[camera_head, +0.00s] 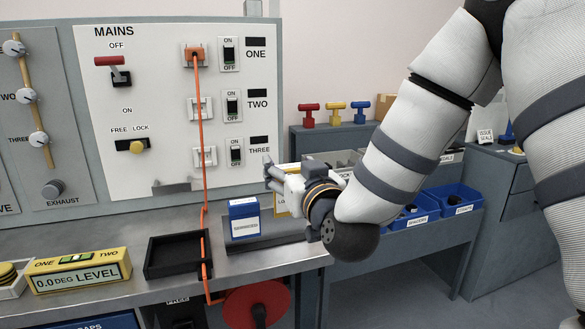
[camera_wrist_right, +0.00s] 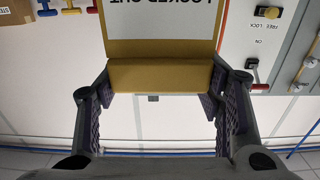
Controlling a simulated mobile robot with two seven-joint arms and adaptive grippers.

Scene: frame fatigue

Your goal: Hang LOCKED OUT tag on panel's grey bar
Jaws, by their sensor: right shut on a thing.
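The LOCKED OUT tag (camera_wrist_right: 160,77) is a white plate with a yellow band, its lettering upside down and cut off in the wrist view. My right gripper (camera_head: 273,177) is shut on the tag, with a finger on each side of its yellow band. In the head view only a small part of the tag (camera_head: 282,206) shows below the gripper. A short grey bar (camera_head: 172,187) sits low on the white MAINS panel (camera_head: 150,80), left of my right gripper. The tag is apart from it. My left gripper is not in view.
A blue box (camera_head: 244,218), black tray (camera_head: 178,256) and yellow level (camera_head: 77,272) stand on the bench below the panel. An orange cable (camera_head: 201,140) hangs down the panel between bar and gripper. Blue bins (camera_head: 410,217) are at right.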

